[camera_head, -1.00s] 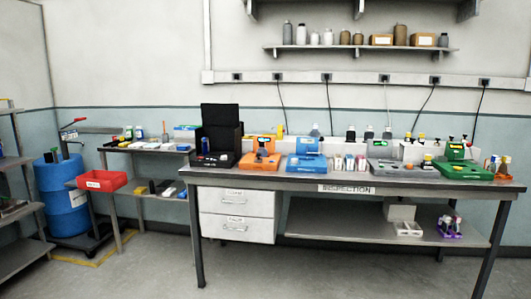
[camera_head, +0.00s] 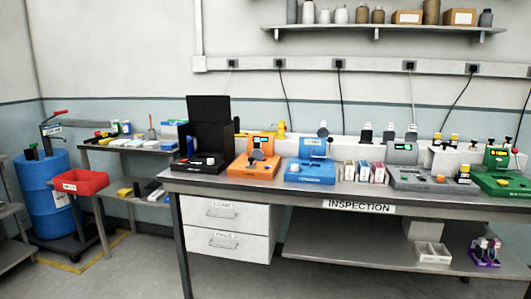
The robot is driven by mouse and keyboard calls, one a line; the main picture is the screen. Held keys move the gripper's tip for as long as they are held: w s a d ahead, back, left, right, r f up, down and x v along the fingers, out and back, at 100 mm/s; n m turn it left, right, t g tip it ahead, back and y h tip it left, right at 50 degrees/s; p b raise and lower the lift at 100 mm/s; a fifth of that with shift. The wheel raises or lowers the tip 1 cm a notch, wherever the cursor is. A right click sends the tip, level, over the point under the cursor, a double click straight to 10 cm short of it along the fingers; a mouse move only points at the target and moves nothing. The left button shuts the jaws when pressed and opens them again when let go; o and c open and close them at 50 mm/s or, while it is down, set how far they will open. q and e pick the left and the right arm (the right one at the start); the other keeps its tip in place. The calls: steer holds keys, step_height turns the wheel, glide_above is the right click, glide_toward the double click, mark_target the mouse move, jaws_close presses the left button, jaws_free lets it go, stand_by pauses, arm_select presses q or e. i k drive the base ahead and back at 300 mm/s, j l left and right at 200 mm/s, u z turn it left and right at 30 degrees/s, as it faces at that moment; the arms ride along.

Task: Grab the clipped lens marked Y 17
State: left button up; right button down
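No label reading Y 17 is legible from here, so I cannot tell which item is the clipped lens. The inspection bench (camera_head: 300,197) carries an orange device (camera_head: 254,166) with a dark round part on it, and a blue device (camera_head: 311,172) with a round grey disc (camera_head: 322,132) at its upper part. A grey device (camera_head: 421,181) and a green device (camera_head: 505,185) stand farther right. Neither of my grippers is in view.
A black open-lidded box (camera_head: 204,130) stands at the bench's left end. Several small boxes (camera_head: 364,171) stand mid-bench. A lower shelf holds a white tray (camera_head: 432,253) and a purple rack (camera_head: 485,253). A red bin (camera_head: 80,182) and blue drum (camera_head: 45,205) are left. Floor in front is clear.

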mark_target(257, 153)
steer(key=i+l, duration=0.25)
steer(key=i, duration=0.25)
steer(key=i+l, duration=0.2)
steer(key=i, duration=0.3)
steer(key=i+l, duration=0.25)
steer(key=i, duration=0.3)
steer(key=i+l+z, duration=0.1)
steer(key=i, duration=0.4)
steer(key=l, duration=0.1)
